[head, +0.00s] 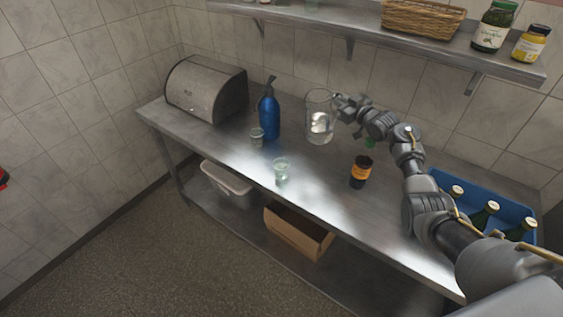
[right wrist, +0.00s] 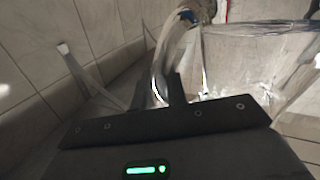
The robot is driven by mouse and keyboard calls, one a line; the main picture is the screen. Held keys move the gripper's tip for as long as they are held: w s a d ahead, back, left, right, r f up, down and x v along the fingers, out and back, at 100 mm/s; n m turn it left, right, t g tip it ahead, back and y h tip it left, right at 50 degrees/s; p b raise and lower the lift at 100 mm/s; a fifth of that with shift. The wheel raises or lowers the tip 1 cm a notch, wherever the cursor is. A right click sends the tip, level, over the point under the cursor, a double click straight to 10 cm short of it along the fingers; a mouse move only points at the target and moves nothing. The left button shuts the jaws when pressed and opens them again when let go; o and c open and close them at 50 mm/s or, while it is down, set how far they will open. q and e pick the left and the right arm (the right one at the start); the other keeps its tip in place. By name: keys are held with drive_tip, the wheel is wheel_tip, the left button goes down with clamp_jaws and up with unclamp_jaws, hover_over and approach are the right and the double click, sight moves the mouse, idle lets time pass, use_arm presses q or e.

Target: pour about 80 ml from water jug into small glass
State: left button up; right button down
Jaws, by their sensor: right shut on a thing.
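The water jug (head: 319,122) is clear glass with water in its lower part. It is upright at the back of the steel counter; I cannot tell whether its base touches. My right gripper (head: 341,105) is at its right side, shut on the jug's handle. In the right wrist view the curved clear handle (right wrist: 162,62) passes between the fingertips (right wrist: 160,92), with the jug's wall (right wrist: 245,60) to the right. Two small glasses stand left of the jug: one (head: 281,172) near the front edge, one (head: 257,137) farther back. My left gripper is out of view.
A blue bottle (head: 269,115) stands between the jug and the back glass. A brown bottle (head: 360,172) stands front right, near a blue crate (head: 437,176) of bottles. A metal bread bin (head: 206,90) is at the left. A shelf (head: 357,37) hangs above.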

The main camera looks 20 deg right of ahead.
drive_tip(key=shift+w+d+r+m, duration=0.15)
drive_tip(key=shift+d+r+m, duration=0.2)
drive_tip(key=shift+r+m, duration=0.35)
drive_tip(key=shift+f, duration=0.1)
idle(0.8)
